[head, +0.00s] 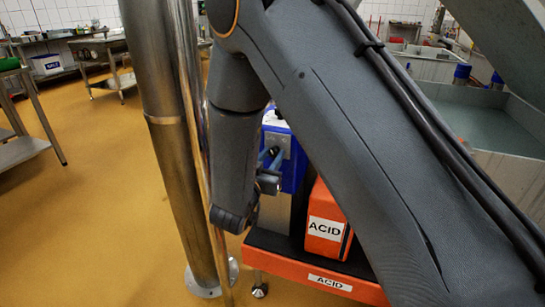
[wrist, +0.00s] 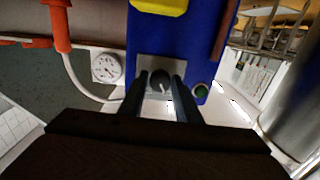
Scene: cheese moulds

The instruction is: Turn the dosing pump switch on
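The dosing pump is a blue box; it shows in the head view (head: 295,165) behind my arm and in the wrist view (wrist: 190,40). In the wrist view a dark round switch knob (wrist: 160,80) with a white pointer line sits on a grey plate (wrist: 150,62) on the blue front. The pointer runs roughly downward in the picture. My gripper (wrist: 161,88) has its two fingers apart, one on each side of the knob. I cannot tell whether they touch it. In the head view my gripper (head: 268,158) is at the blue box, and the knob is hidden.
A pale hose (wrist: 77,80) hangs from an orange fitting (wrist: 59,25). An orange ACID container (head: 326,228) stands beside the box. A steel post (head: 165,120) stands left.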

